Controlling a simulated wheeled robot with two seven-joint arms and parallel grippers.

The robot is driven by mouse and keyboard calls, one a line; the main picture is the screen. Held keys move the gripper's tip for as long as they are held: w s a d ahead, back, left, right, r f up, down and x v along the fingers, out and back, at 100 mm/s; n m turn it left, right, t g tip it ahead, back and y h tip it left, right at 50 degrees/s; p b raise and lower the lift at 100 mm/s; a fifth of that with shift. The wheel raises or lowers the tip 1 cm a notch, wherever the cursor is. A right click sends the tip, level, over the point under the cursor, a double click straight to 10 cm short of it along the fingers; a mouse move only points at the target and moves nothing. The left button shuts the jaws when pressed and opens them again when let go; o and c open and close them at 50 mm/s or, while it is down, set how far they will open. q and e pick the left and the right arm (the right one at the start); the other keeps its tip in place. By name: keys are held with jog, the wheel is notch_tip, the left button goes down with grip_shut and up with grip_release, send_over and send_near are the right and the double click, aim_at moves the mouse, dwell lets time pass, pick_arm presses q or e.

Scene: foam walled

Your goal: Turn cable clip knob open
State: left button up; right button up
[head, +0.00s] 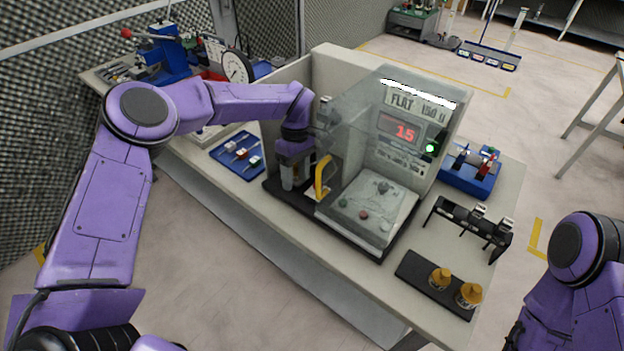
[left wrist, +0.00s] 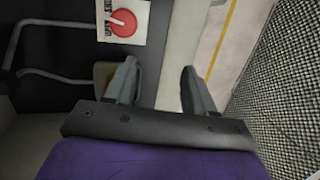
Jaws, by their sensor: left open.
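A round red knob (left wrist: 123,23) on a white lettered plate (left wrist: 143,28) shows at the top of the left wrist view, up and left of my fingers; its lettering is too blurred to read surely. I cannot make out this knob in the head view. My left gripper (head: 298,184) points down beside the left side of the test machine (head: 372,207), near its yellow handle (head: 323,177). In the left wrist view the two fingers (left wrist: 160,88) are apart with nothing held between them. They do not touch the knob. My right gripper is out of view.
A grey bar (left wrist: 55,75) runs left of the fingers in the wrist view. On the bench (head: 415,262) are a blue tray (head: 227,150), a black rack (head: 462,217), a blue fixture (head: 468,178) and a dark plate (head: 425,283) with brass-coloured pieces. A dial gauge (head: 236,68) stands behind my left arm.

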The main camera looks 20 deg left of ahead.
pick_arm(q)
jog(key=w+d+r+m+t+h, duration=0.1)
jog(key=w+d+r+h, duration=0.2)
jog(key=r, duration=0.1)
jog(key=shift+m, duration=0.3)
jog(key=p+x, duration=0.3)
jog(key=x, duration=0.2)
jog(key=shift+d+f, duration=0.2)
jog(key=shift+f, duration=0.1)
jog(key=shift+d+f, duration=0.1)
jog(key=shift+f, duration=0.45)
grip_shut()
